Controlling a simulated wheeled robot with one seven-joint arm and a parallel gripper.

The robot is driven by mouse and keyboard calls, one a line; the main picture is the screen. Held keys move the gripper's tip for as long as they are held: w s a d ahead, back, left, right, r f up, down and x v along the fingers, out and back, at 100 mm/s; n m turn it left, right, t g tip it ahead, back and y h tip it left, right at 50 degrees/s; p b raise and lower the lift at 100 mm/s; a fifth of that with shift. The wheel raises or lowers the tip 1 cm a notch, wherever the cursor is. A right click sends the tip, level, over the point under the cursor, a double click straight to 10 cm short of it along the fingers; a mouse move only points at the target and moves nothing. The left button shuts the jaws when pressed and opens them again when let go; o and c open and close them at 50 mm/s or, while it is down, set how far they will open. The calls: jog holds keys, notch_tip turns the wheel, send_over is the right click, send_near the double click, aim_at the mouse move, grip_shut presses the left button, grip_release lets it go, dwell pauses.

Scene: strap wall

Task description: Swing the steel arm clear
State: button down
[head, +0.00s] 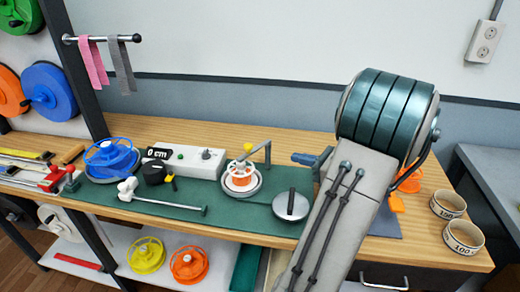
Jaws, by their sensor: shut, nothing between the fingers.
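The steel arm (254,151) is a thin grey bar on an upright post at the back of the green mat. It slopes down to the left from the post's top and reaches over a small orange spool (240,180) on a round white-and-grey base. A yellow knob (248,147) shows close to the bar; I cannot tell whether it is fixed to it. My gripper is not in view. My own arm, with teal bands and a long grey link, fills the right foreground and hides part of the bench.
Left of the spool are a white box (190,159), a black tape unit (154,172) and a blue reel (110,159). A round grey plate with a dark handle (291,206) lies to the right. A blue-and-dark tool (312,159) stands behind it.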

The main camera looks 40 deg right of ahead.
dwell(0.3)
jog(key=p+x, duration=0.2)
jog(key=x, duration=1.2)
jog(key=shift+f, duration=0.15)
